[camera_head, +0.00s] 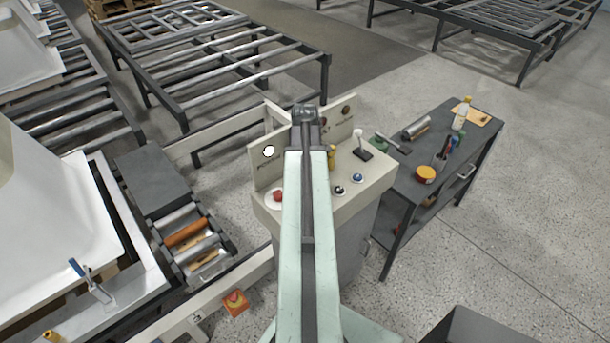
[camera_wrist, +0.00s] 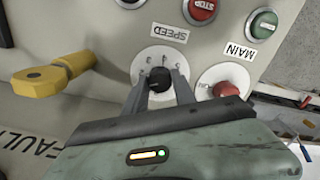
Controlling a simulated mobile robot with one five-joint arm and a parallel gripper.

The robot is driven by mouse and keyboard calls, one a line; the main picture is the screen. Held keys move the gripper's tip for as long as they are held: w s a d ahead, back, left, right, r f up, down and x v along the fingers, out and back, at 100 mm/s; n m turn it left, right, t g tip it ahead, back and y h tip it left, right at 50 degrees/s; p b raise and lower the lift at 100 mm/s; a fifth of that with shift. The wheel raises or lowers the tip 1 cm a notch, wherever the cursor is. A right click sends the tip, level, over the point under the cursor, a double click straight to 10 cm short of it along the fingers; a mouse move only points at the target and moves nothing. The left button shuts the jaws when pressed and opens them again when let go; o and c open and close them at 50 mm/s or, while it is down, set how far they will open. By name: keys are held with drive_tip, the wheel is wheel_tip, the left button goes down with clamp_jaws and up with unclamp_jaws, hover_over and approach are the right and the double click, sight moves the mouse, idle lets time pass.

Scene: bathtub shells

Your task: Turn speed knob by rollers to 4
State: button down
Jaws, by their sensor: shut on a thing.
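The speed knob (camera_wrist: 159,80) is a small black knob on a round white dial (camera_wrist: 142,64), with an upside-down SPEED label beside it. My gripper (camera_wrist: 160,88) has one finger on each side of the knob and is shut on it. The dial's numbers are small, and the fingers cover part of its face, so I cannot read the setting. In the head view my arm reaches over the pale control console (camera_head: 377,186) and hides the knob. The rollers (camera_head: 190,240), one of them orange, lie left of the console.
Close to my gripper are a red mushroom button (camera_wrist: 226,88), a red STOP button (camera_wrist: 201,10), a green button (camera_wrist: 263,24) and a yellow handle (camera_wrist: 55,76). A dark cart (camera_head: 405,195) with tools and bottles stands right of the console. Open floor lies further right.

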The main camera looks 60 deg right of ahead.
drive_tip(key=m, duration=0.5)
drive_tip(key=shift+m, duration=0.3)
drive_tip(key=m, duration=1.1)
drive_tip(key=shift+m, duration=0.4)
drive_tip(key=m, duration=0.5)
drive_tip(key=shift+m, duration=0.4)
drive_tip(key=c, duration=1)
unclamp_jaws()
